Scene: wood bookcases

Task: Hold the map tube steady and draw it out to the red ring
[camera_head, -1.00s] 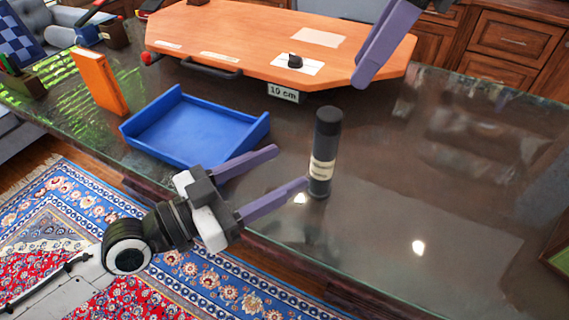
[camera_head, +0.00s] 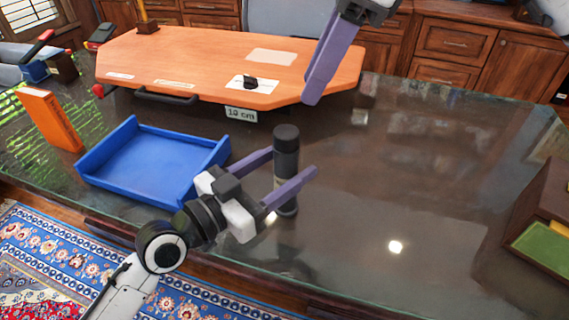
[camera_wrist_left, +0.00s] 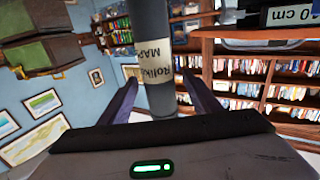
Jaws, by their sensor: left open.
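The map tube, a dark grey cylinder with a black cap (camera_head: 286,148), stands upright on the glass-topped desk. Its cream label, partly readable as "MAP", shows in the wrist view, where the tube (camera_wrist_left: 150,30) rises between my fingers. My left gripper (camera_head: 292,163) is open, with one purple finger on each side of the tube's middle. I cannot tell whether either finger touches it. The near finger hides part of the tube and its label. My right gripper (camera_head: 318,88) hangs high over the orange board's right end, apart from the tube; its finger gap is not clear. No red ring shows.
A blue tray (camera_head: 150,165) lies left of the tube. An orange board (camera_head: 200,60) with a "10 cm" tag (camera_head: 241,114) is behind. An orange box (camera_head: 50,120) stands far left, a wooden holder (camera_head: 535,200) at right. The desk right of the tube is clear.

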